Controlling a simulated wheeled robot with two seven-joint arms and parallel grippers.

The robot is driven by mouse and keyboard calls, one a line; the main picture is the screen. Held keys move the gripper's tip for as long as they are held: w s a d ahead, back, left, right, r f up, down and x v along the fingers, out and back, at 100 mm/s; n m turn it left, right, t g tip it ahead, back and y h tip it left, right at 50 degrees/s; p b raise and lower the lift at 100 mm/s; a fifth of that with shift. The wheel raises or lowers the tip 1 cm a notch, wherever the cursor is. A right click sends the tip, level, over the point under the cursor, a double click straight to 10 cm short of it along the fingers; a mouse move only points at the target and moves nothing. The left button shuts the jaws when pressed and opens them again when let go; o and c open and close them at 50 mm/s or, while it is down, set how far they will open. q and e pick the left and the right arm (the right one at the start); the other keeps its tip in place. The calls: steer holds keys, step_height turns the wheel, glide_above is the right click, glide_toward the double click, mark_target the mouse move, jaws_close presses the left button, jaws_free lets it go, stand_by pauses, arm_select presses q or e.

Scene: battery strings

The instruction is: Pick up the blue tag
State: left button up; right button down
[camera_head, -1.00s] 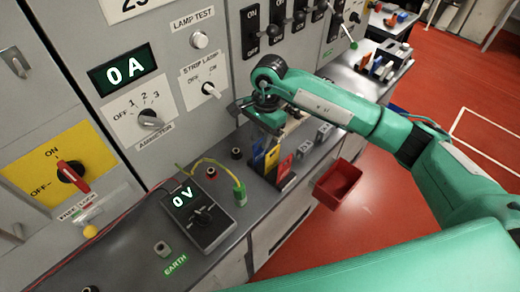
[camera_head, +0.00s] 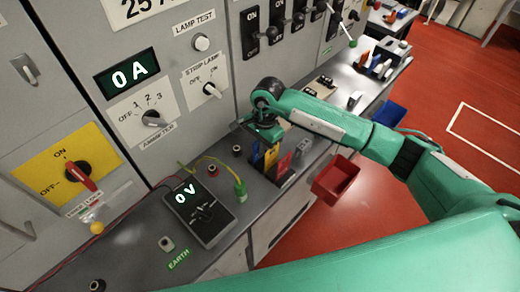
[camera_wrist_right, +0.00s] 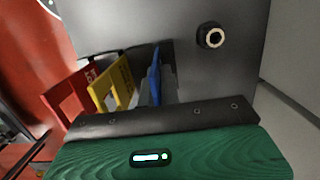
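The blue tag (camera_head: 257,158) stands in a small rack on the bench, at the left end of a row with a yellow tag (camera_head: 271,157) and a red tag (camera_head: 284,166). My right gripper (camera_head: 264,139) is directly above the blue tag and partly covers its top. In the right wrist view the blue tag (camera_wrist_right: 154,82) shows nearly edge-on, in front of the middle of the gripper. Grey parts lie close beside it, and I cannot tell whether the fingers touch it. My left gripper is not in view.
The yellow tag (camera_wrist_right: 113,83) and red tag (camera_wrist_right: 72,103) are close beside the blue one in the wrist view. A meter (camera_head: 203,213) and a green-yellow lead (camera_head: 239,188) lie left of the rack. The switch panel rises behind. A red bin (camera_head: 335,180) hangs at the bench's front.

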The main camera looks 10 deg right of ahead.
steer(key=shift+r, duration=0.1)
step_height(320, 180, up, 20)
steer(key=b, duration=0.5)
stand_by(1.0)
